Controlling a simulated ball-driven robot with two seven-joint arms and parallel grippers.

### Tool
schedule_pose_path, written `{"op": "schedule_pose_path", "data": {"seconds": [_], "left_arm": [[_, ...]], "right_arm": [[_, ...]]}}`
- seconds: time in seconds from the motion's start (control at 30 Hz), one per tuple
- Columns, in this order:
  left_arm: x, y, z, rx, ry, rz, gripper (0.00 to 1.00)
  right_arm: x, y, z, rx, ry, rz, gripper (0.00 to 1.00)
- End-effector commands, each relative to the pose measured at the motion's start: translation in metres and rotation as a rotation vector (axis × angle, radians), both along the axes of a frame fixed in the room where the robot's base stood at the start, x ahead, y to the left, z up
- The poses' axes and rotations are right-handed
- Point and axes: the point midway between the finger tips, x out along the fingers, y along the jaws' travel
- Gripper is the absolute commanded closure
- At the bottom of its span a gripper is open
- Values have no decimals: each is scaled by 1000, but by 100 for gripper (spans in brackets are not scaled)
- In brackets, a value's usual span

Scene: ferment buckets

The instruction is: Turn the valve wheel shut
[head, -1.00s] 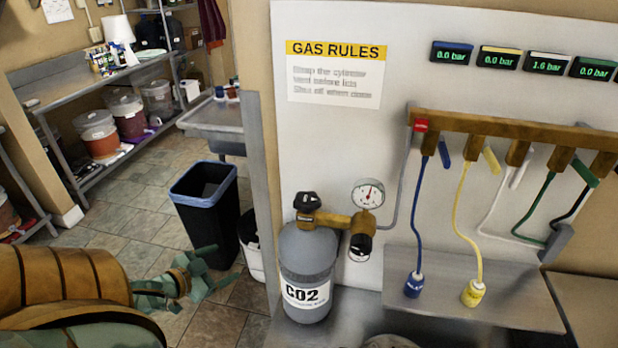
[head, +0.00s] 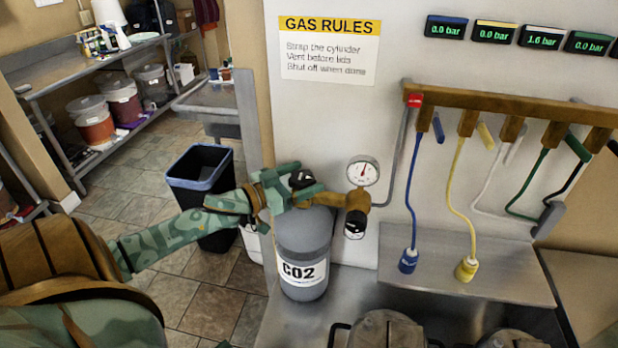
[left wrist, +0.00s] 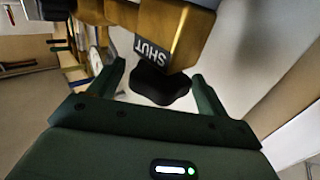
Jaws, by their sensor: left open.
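The black valve wheel (head: 301,178) is at the top of the grey CO2 cylinder (head: 303,240). In the left wrist view the dark wheel (left wrist: 160,88) sits under a brass valve body (left wrist: 178,30) marked SHUT. My left gripper (head: 306,180) is at the wheel, its green fingers partly covering it in the head view. In the left wrist view my left gripper (left wrist: 158,74) is open, with one finger on each side of the wheel. A gap shows beside each finger; contact cannot be told. My right gripper is not in view.
A pressure gauge (head: 363,171) and brass regulator (head: 355,200) stand right of the valve. Coloured hoses hang from a wooden rail (head: 500,126). Lidded vessels (head: 386,330) stand in front. A black bin (head: 200,180) is on the floor at left.

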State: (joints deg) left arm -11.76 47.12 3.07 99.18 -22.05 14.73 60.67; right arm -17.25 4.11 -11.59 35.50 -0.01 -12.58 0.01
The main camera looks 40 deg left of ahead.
Motion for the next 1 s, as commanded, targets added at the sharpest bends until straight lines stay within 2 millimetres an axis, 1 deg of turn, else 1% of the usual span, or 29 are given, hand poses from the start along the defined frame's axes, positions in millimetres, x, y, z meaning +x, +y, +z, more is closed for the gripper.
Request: {"op": "schedule_pose_path", "data": {"seconds": [0.03, 0.1, 0.2, 0.5, 0.57, 0.6, 0.67, 1.0], "left_arm": [[7, -2, 0, 0, -2, 0, 23], [14, -4, 0, 0, -1, 0, 23], [20, -6, 0, 1, 0, 0, 23], [22, -6, 0, 0, 1, 0, 23], [22, -6, 0, 0, 1, 0, 39], [21, -6, 0, 0, 1, 0, 50], [21, -7, 0, 0, 1, 0, 67], [21, -6, -1, 1, 2, -29, 67]], "right_arm": [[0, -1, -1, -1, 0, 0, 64], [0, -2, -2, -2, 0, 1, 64], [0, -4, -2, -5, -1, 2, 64], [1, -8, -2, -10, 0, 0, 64], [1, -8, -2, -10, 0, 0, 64], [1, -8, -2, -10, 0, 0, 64], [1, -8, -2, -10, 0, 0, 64], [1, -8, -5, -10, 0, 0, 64]]}}
